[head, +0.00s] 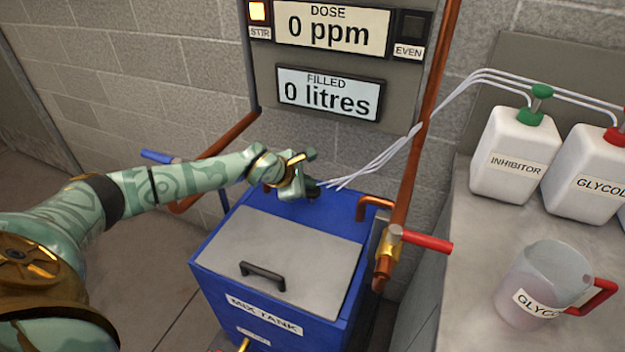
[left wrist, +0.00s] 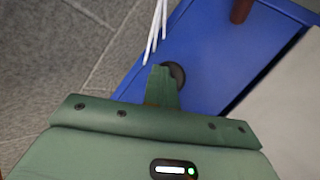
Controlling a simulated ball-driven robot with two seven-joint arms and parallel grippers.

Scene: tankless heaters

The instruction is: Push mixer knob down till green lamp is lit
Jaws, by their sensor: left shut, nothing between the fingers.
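The blue mix tank (head: 345,245) stands against the wall. A dark round knob (head: 313,188) on its back ledge is mostly hidden by my left gripper (head: 303,190). In the left wrist view the knob (left wrist: 177,73) shows beside and behind the closed fingertips (left wrist: 162,85). My left gripper is shut and empty, pointing down at the knob; it looks in contact, but I cannot tell how far the knob is down. The EVEN lamp (head: 412,24) is dark. My right gripper is out of view.
The panel reads dose 0 ppm (head: 332,30) and filled 0 litres (head: 329,94). Pale tubes (head: 375,160) run close beside my gripper. A copper pipe with a red-handled valve (head: 425,241) stands right of the tank. White jugs (head: 514,155) and a measuring jug (head: 540,285) are on the counter.

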